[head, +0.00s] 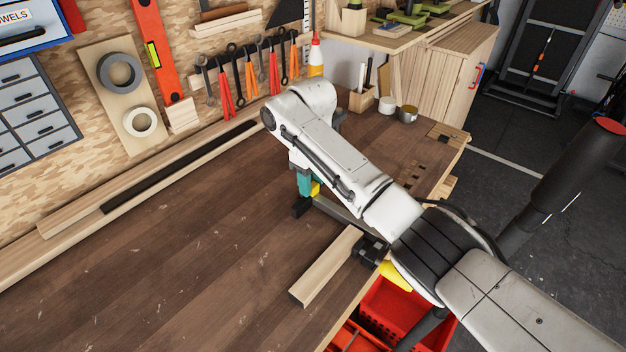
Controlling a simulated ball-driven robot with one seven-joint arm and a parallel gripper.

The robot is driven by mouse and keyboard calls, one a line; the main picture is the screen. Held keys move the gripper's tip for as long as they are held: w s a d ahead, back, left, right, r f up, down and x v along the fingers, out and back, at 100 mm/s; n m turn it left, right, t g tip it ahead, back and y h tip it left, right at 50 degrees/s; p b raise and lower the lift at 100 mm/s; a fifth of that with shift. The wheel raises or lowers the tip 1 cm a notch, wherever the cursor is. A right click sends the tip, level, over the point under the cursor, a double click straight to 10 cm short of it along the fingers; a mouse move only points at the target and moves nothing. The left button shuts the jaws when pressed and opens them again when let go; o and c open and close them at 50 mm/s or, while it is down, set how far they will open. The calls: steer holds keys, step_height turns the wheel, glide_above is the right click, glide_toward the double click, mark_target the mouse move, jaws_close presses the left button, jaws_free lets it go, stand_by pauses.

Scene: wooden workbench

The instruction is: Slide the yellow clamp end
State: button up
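A bar clamp lies by the bench's right edge, partly behind my arm. Its dark bar (337,208) runs from a yellow patch (315,188) at the upper left to a black jaw block (370,249) and a larger yellow end (395,276) at the lower right. The larger yellow end is at the bench edge and partly hidden by my arm. My white arm reaches over the clamp and bends down near a teal and black piece. I cannot tell whether that piece belongs to the clamp or my gripper. My gripper's fingers cannot be made out.
A pale wooden block (327,267) lies beside the black jaw block. A red crate (397,312) is below the bench edge. Wooden strips (75,215) line the wall, and the bench top (150,270) at left is clear. A pen holder (362,98) stands at the back.

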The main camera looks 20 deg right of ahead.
steer(key=shift+o, duration=0.9)
step_height(320, 180, up, 11)
